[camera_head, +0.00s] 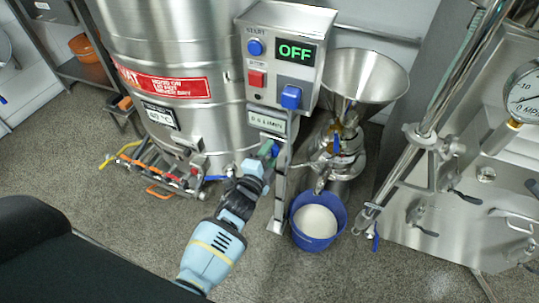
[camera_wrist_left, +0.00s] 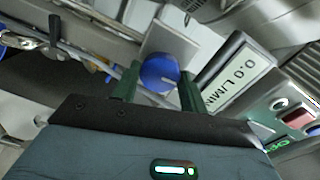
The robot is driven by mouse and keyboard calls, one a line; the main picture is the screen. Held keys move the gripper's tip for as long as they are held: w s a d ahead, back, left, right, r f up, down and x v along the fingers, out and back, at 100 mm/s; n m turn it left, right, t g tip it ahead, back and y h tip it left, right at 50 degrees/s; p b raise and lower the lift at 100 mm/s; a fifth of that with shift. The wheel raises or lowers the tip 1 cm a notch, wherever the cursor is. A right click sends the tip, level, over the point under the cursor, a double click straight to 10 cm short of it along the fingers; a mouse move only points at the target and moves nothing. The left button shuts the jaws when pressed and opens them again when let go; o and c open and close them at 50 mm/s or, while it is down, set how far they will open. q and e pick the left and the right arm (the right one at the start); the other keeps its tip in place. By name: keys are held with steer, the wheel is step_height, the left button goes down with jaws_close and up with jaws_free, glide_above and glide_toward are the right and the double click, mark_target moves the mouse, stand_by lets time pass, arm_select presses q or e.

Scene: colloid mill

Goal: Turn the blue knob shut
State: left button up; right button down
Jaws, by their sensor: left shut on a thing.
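The round blue knob (camera_wrist_left: 158,73) sits on a square metal plate below the flow display. It has a short white mark on its face. My left gripper (camera_wrist_left: 158,88) has its two green fingers on either side of the knob, shut on it. In the head view my left gripper (camera_head: 270,151) reaches up to the post below the flow display, and only a bit of blue shows at its fingertips. The flow display (camera_head: 266,123) reads about 0.0 L/MIN, and it also shows in the left wrist view (camera_wrist_left: 237,77). My right gripper is not in view.
The control box (camera_head: 283,55) above reads OFF and carries a blue button, a red button and another blue knob (camera_head: 291,97). A steel vat (camera_head: 180,50) stands left. A steel funnel (camera_head: 365,80) and a blue bucket (camera_head: 298,236) stand right. A pressure gauge is at far right.

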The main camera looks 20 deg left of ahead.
arm_select(q)
steer(key=shift+m, duration=0.6)
steer(key=o, duration=1)
steer(key=shift+s, duration=0.1)
steer(key=s, duration=0.7)
steer(key=shift+s+a+r+p, duration=0.2)
steer(key=shift+s+p, duration=0.1)
steer(key=shift+p, duration=0.15)
